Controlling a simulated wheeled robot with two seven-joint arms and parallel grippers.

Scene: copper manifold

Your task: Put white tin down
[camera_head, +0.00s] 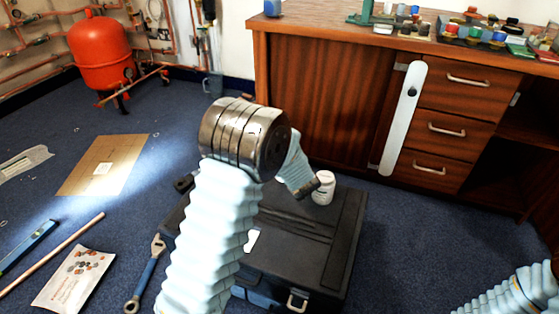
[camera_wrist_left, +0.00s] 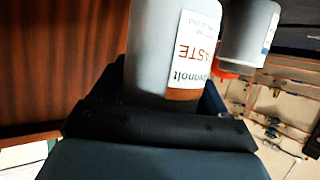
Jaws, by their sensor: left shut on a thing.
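My left gripper (camera_head: 314,188) reaches over the black toolbox (camera_head: 345,235) in the head view, its fingertips next to a small white tin (camera_head: 324,188). In the left wrist view the left gripper (camera_wrist_left: 165,105) is shut on a pale tin (camera_wrist_left: 155,40) with a white label reading "PASTE", partly cut off by the frame. The head view does not show clearly whether the white tin touches the toolbox lid. My right gripper is out of view; only its pale sleeve shows at lower right.
A wooden cabinet (camera_head: 320,100) stands behind the toolbox. A blue wrench (camera_head: 145,280) lies left of the toolbox. The toolbox lid's right side is clear.

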